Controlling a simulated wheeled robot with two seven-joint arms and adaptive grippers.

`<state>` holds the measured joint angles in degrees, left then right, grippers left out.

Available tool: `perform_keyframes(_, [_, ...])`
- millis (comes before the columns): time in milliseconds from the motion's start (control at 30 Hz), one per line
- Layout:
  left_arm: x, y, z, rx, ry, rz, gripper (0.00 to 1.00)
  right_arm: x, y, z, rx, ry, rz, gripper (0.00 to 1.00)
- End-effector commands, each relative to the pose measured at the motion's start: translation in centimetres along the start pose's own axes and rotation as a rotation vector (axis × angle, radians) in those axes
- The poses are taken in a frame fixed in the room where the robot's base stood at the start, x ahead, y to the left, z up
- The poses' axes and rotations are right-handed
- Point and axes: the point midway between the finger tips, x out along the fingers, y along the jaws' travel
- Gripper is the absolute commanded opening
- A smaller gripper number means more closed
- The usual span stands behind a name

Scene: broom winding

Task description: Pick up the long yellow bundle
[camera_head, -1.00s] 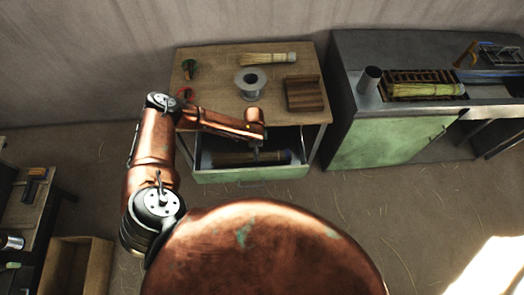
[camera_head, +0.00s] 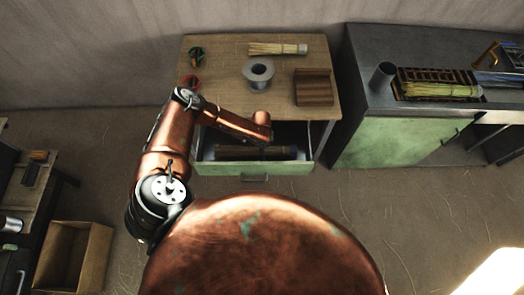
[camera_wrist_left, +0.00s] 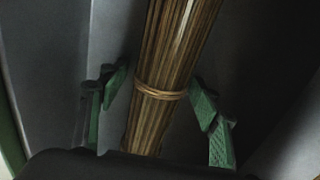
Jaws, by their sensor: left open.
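A long straw bundle (camera_head: 238,153), dull yellow-brown, lies in the open drawer (camera_head: 255,169) of the wooden-topped cabinet. In the left wrist view the bundle (camera_wrist_left: 172,60) runs up the picture, with a thin tie around it. My left gripper (camera_wrist_left: 158,95) is open, with one green finger on each side of the bundle near the tie. Gaps show between the fingers and the straw. In the head view my left arm's end covers part of the bundle and hides the fingers. My right gripper is not in view.
The cabinet top (camera_head: 225,60) holds another pale straw bundle (camera_head: 277,48), a wire spool (camera_head: 258,72), a wooden block (camera_head: 313,87) and small coils. A further bundle (camera_head: 440,90) lies in a rack on the dark counter (camera_head: 365,45). The drawer walls stand close around my gripper.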

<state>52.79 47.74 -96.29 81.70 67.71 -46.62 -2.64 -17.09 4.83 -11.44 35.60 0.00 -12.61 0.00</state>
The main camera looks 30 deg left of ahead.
Motion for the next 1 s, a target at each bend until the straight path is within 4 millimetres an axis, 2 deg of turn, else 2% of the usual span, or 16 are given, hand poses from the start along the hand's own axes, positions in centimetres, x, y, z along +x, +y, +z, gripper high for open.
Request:
perform_keyframes(200, [-0.02,-0.06,-0.08,0.001,0.001,-0.001,0.57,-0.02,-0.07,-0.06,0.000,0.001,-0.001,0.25])
perform_keyframes(900, [-0.05,-0.07,-0.11,0.002,0.001,-0.001,0.09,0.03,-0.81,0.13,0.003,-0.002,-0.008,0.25])
perform_keyframes(1000, [-0.05,-0.07,-0.11,0.002,0.001,-0.001,0.07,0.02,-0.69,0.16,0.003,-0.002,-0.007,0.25])
